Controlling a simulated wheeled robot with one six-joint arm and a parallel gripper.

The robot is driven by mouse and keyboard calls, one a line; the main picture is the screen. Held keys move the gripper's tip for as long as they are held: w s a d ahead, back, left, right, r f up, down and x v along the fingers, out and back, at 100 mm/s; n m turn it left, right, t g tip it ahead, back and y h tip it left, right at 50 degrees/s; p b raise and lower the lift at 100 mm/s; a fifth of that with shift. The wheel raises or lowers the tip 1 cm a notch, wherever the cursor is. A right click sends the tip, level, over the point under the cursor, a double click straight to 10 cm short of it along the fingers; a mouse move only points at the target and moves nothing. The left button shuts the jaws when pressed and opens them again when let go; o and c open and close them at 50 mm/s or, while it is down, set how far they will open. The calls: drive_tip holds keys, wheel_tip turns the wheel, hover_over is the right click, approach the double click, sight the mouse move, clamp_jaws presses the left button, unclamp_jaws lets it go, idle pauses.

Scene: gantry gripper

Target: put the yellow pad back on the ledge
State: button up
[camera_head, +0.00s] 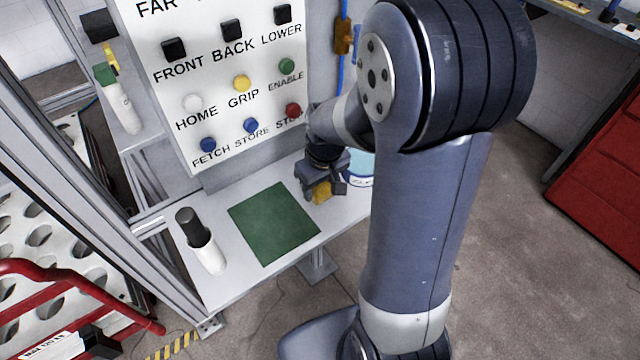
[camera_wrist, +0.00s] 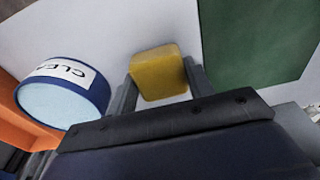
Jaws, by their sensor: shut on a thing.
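A yellow pad (camera_wrist: 158,72) is between the two fingers of my gripper (camera_wrist: 160,85) in the wrist view. The gripper is shut on it. In the head view the yellow pad (camera_head: 321,191) shows under my gripper (camera_head: 322,186), over the white ledge (camera_head: 232,279), just right of a green mat (camera_head: 273,222). I cannot tell whether the pad touches the ledge surface. Part of the ledge is hidden behind my arm.
A blue-rimmed round tub (camera_wrist: 66,92) with a label stands close beside the gripper, left in the wrist view. A button panel (camera_head: 225,75) rises behind the ledge. The green mat is empty.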

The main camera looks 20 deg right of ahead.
sight(324, 190)
drive_tip(key=shift+f, duration=0.2)
drive_tip(key=o, duration=0.9)
drive_tip(key=shift+r, duration=0.1)
drive_tip(key=shift+o, duration=0.2)
wheel_tip(324, 190, up, 12)
drive_tip(key=s+p, duration=0.1)
drive_tip(key=shift+s+d, duration=0.15)
drive_tip(key=shift+d, duration=0.1)
